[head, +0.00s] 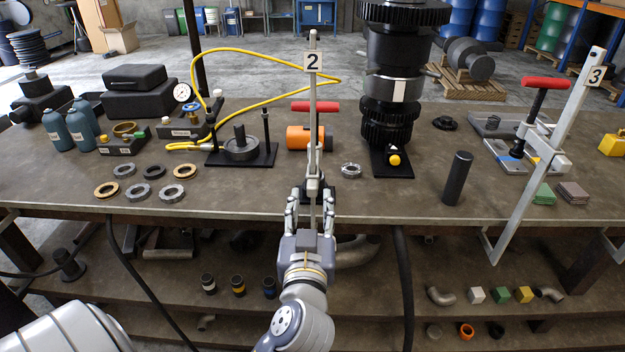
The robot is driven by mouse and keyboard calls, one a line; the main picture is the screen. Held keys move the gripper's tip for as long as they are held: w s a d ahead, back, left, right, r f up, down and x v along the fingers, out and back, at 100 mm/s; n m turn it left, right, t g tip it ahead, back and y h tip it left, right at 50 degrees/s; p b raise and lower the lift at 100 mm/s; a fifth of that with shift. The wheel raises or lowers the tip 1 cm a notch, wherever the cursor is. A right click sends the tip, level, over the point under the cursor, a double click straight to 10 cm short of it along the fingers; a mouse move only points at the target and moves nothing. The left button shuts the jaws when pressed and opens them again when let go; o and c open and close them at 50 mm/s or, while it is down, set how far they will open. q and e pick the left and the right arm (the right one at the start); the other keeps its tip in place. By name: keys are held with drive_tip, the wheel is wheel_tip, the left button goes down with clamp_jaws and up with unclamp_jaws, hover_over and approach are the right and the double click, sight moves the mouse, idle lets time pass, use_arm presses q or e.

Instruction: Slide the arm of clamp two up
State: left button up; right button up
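Clamp two stands upright at the table's front edge, with a long grey bar (313,135) and a white "2" label (313,62) near its top. A red T-handle (314,106) shows across the bar. Its grey sliding arm (313,184) appears low on the bar, near table height, seen nearly end-on and partly hidden. Contact with the clamp cannot be told. My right gripper is out of view.
Clamp three (560,140) leans at the right edge. A tall black gear stack (390,90) and a dark cylinder (457,178) stand right of clamp two. An orange cylinder (298,138) and a black press plate (242,153) are close behind and left. Rings (172,194) lie left.

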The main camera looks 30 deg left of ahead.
sight(312, 189)
use_arm(q)
drive_tip(key=p+x, duration=0.1)
drive_tip(key=x, duration=0.5)
drive_tip(key=shift+p, duration=0.4)
drive_tip(key=shift+w+a, duration=0.25)
drive_tip(key=shift+w, duration=0.15)
